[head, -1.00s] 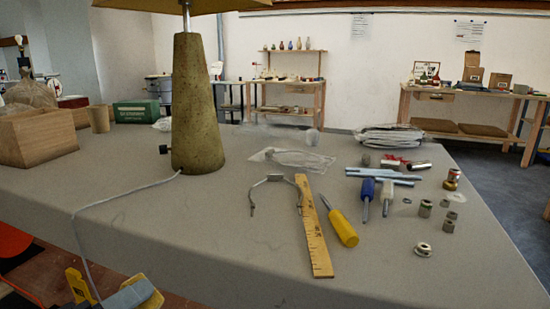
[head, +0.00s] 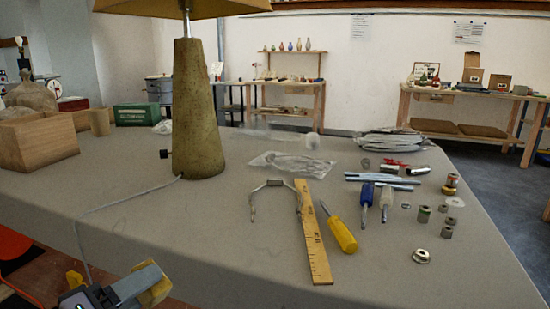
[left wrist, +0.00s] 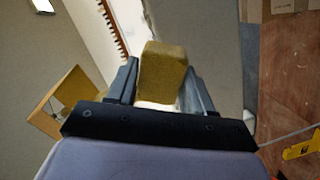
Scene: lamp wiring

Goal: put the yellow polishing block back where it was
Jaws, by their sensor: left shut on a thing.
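The yellow polishing block (left wrist: 162,72) sits between the two dark fingers of my left gripper (left wrist: 163,92) in the left wrist view. The fingers press on its sides. In the head view, my left gripper (head: 142,285) is at the lower left, beside the table's front left edge. The block (head: 156,289) shows there as a dull yellow piece at the grey fingers, partly hidden by them. I see no marked spot for the block on the table. My right gripper is in neither view now.
The concrete lamp (head: 196,110) stands on the grey table (head: 215,235), its cord (head: 115,212) running over the left edge. An open wooden box (head: 40,146) is at left. A ruler (head: 313,240), yellow screwdriver (head: 340,232) and small parts lie right. The front left tabletop is clear.

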